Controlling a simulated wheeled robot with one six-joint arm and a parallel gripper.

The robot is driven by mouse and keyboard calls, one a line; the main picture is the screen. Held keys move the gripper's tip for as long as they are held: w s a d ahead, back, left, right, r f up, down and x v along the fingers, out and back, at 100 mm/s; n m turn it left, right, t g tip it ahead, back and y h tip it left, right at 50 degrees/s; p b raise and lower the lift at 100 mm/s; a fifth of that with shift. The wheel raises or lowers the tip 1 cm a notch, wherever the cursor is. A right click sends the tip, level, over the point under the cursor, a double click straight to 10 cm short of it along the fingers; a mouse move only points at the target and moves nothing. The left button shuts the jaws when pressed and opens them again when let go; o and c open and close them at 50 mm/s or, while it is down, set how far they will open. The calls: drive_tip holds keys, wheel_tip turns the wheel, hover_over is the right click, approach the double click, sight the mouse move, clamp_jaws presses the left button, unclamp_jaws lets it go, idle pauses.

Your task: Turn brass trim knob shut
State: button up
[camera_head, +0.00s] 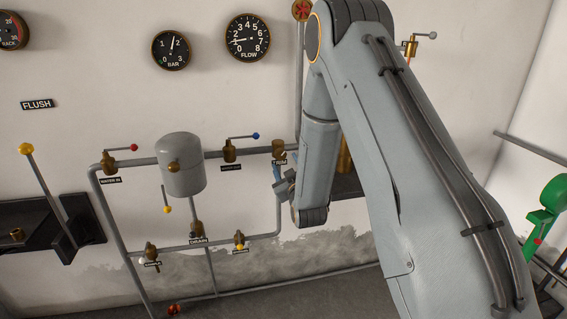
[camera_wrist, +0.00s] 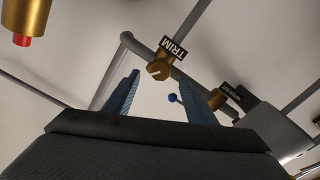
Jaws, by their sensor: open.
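The brass trim knob (camera_head: 278,146) sits on the wall pipe, just left of my arm, above a label reading TRIM. In the wrist view the brass knob (camera_wrist: 159,68) shows beside its TRIM label (camera_wrist: 173,47), beyond my fingertips and roughly centred between them. My gripper (camera_head: 277,174) is just below the knob in the head view and seems apart from it. In the wrist view my gripper (camera_wrist: 159,80) has its two blue fingers spread with nothing between them. My arm hides part of the wall to the right of the knob.
A valve with a blue-tipped lever (camera_head: 230,150) is left of the knob, and a grey tank (camera_head: 181,165) is further left. Pipes (camera_head: 260,240) run below. In the wrist view a brass piece with a red end (camera_wrist: 24,20) is at upper left.

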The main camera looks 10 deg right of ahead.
sight(281, 155)
drive_tip(key=shift+s, duration=0.4)
drive_tip(key=w+m+b, duration=0.3)
drive_tip(key=w+m, duration=0.2)
drive_tip(key=w, duration=0.1)
drive_tip(key=shift+w+b, duration=0.3)
drive_tip(key=shift+w, duration=0.1)
idle(0.4)
drive_tip(key=c, duration=1)
